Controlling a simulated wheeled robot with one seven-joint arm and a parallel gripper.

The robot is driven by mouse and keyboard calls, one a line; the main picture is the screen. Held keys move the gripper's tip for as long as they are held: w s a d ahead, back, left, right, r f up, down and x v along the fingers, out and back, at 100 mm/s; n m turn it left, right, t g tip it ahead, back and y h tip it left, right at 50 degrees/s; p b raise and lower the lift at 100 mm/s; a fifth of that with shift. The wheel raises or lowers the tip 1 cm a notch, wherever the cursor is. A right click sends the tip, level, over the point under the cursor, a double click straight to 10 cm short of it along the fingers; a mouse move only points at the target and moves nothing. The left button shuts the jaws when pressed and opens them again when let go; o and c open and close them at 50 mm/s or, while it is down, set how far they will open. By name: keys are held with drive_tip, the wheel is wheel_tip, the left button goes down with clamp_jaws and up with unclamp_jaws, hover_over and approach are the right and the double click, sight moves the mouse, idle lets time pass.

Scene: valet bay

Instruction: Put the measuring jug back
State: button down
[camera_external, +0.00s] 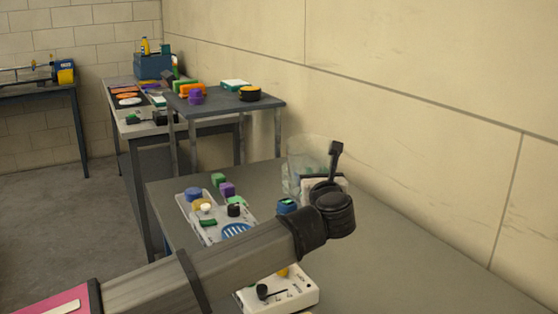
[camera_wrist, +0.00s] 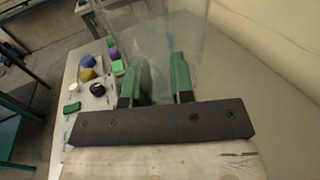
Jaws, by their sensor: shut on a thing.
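The measuring jug (camera_external: 304,152) is a clear, see-through vessel near the wall, above the grey table in the external view. It also shows in the wrist view (camera_wrist: 150,28), in front of my gripper (camera_wrist: 160,78). The two green fingers are shut on the jug, one on each side of the part between them. In the external view my wrist hides most of the gripper and part of the jug. The jug looks about upright there. I cannot tell whether its base touches the table.
A white tray (camera_external: 184,207) holding several small coloured items lies on the grey table (camera_external: 400,255), left of the jug. A white box with a black knob (camera_external: 303,293) is at the front. A higher side table (camera_external: 222,107) bears small items. The table's right side is clear.

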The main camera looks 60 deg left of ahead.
drive_tip(key=shift+w+d+f, duration=0.9)
drive_tip(key=shift+d+f, duration=0.85)
drive_tip(key=shift+d, duration=0.15)
drive_tip(key=shift+w+d+f, duration=0.9)
drive_tip(key=shift+d+f, duration=0.9)
drive_tip(key=shift+d, duration=0.1)
drive_tip(key=shift+w+d+f, duration=0.9)
drive_tip(key=shift+d+f, duration=0.85)
drive_tip(key=shift+d, duration=0.15)
drive_tip(key=shift+f, duration=0.1)
drive_tip(key=c, duration=1)
unclamp_jaws()
drive_tip(key=shift+s+d, duration=0.1)
drive_tip(key=v, duration=1.1)
drive_tip(key=shift+s+d, duration=0.25)
drive_tip(key=shift+d, duration=0.05)
